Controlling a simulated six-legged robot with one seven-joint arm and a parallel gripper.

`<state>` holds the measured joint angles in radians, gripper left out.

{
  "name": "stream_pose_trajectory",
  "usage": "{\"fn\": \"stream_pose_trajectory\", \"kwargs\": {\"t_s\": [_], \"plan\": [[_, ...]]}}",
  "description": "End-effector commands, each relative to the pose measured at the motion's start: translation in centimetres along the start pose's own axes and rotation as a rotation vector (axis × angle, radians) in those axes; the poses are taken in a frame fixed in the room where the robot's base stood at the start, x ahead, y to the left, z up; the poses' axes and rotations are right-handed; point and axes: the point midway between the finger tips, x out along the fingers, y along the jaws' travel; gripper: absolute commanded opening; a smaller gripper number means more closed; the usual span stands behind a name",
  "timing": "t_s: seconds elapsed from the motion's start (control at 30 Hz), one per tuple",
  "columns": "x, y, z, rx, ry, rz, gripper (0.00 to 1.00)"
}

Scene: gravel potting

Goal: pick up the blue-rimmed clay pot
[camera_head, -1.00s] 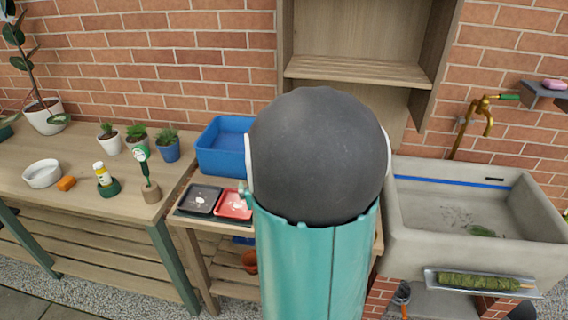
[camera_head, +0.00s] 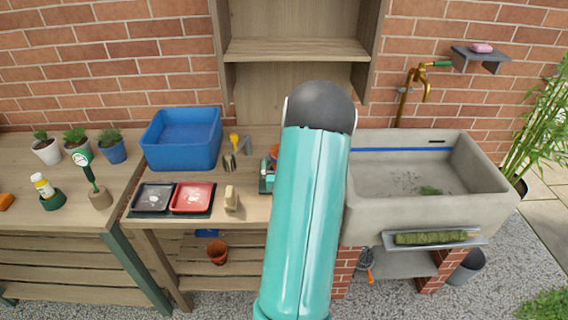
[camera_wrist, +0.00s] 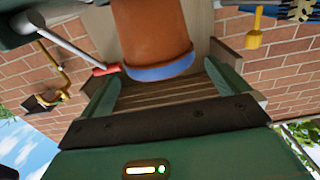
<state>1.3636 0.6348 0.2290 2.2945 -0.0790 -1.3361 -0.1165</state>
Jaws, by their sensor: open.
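The blue-rimmed clay pot (camera_wrist: 150,38) is large in the wrist view, at the top centre, with its blue rim towards my gripper. A small orange part of it (camera_head: 274,152) seems to show beside my arm in the head view; the rest is hidden. My gripper (camera_wrist: 165,88) is open, its two green fingers on either side of the rim in the wrist picture. I see nothing between the fingers, and the pot appears to be ahead of them; the exact gap is unclear. My arm hides most of the gripper in the head view.
A blue bin (camera_head: 182,140), black tray (camera_head: 153,198), red tray (camera_head: 192,198) and tan block (camera_head: 232,201) stand on the bench left of my arm. A plain clay pot (camera_head: 217,251) is on the lower shelf. The stone sink (camera_head: 430,205) is to the right.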

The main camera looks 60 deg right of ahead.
Motion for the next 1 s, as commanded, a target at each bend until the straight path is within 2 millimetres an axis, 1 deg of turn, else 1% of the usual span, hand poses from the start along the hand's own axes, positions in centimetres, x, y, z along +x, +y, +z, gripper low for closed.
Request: {"fn": "stream_pose_trajectory", "kwargs": {"t_s": [0.03,0.17,0.23,0.4,0.5,0.6,0.77,0.87,0.9,0.97,1.0], "plan": [[0.5,0.0,0.0,0.0,0.001,0.0,1.0],[1.3,0.0,0.0,0.0,0.001,0.0,1.0],[2.1,0.1,0.1,0.0,0.0,0.001,1.0],[4.8,0.2,0.2,0.0,0.001,0.001,1.0],[5.8,0.1,0.1,0.0,0.001,0.0,1.0],[6.2,0.1,0.2,0.0,0.0,-0.001,1.0],[6.2,0.1,0.1,-0.001,0.0,-0.001,1.0],[6.1,0.1,0.1,-0.001,0.0,-0.001,0.82],[6.1,0.1,0.1,-0.001,0.0,-0.001,0.74],[6.1,0.1,0.1,-0.001,0.0,-0.001,0.63],[6.1,0.1,0.1,-0.001,0.0,-0.001,0.55]]}}
